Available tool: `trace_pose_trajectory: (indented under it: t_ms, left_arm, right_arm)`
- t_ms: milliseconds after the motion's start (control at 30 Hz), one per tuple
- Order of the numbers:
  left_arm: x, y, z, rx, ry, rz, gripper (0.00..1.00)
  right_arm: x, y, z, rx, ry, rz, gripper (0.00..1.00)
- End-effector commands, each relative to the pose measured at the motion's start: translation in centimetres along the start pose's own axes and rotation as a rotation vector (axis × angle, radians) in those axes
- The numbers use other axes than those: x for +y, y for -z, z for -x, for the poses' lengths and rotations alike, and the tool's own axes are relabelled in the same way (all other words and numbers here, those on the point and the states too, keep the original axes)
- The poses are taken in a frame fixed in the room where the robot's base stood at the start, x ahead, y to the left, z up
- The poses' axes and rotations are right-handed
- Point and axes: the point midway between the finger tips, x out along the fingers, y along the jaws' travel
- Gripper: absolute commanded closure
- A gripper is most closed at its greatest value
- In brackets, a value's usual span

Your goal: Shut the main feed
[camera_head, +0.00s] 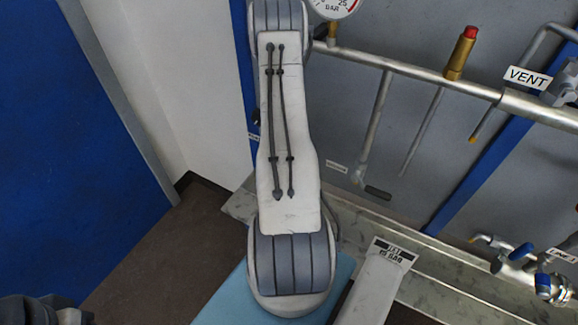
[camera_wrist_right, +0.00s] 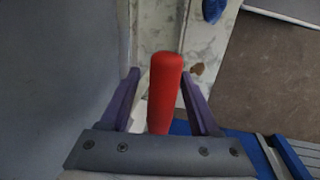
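In the right wrist view a red handle (camera_wrist_right: 165,92) stands between the two purple fingers of my right gripper (camera_wrist_right: 160,76). The fingers are open, one on each side of the handle. A gap shows on the left; the right fingertip is close to the handle, and I cannot tell if it touches. No label shows on this handle, so I cannot tell which line it belongs to. In the head view my arm covers the middle and its gripper is out of frame. My left gripper is not in view; only a dark arm part shows at the bottom left.
A steel pipe with a gauge (camera_head: 333,6), a red-capped brass fitting (camera_head: 461,52) and a "VENT" label (camera_head: 527,78) runs along the grey wall. Blue-handled valves (camera_head: 521,251) sit at the lower right. A white labelled post (camera_head: 377,284) stands beside my arm. Open floor (camera_head: 165,255) lies left.

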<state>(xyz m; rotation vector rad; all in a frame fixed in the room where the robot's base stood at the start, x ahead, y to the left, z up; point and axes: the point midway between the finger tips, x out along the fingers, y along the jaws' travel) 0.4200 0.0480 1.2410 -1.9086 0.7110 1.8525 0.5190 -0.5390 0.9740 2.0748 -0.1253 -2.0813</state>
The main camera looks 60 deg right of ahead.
Motion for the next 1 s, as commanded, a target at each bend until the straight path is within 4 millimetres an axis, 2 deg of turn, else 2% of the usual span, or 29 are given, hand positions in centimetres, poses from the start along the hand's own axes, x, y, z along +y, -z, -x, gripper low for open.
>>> trace_pose_trajectory:
  t_ms: [267, 367, 733, 900, 1000]
  left_arm:
    - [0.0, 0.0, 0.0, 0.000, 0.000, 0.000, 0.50]
    - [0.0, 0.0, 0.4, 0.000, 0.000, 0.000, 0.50]
    - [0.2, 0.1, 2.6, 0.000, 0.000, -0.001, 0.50]
    - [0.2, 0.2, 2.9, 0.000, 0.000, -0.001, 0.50]
    - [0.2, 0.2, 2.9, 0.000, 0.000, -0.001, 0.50]
  right_arm:
    - [-0.1, -0.2, 0.0, -0.003, 0.003, -0.002, 0.38]
    - [0.0, -0.2, 0.8, -0.003, 0.003, -0.001, 0.38]
    - [0.1, -0.1, 7.8, -0.001, 0.000, -0.001, 0.38]
    - [0.0, -0.1, 9.8, -0.002, 0.001, -0.002, 0.38]
    - [0.0, -0.1, 10.3, -0.002, 0.002, -0.002, 0.38]
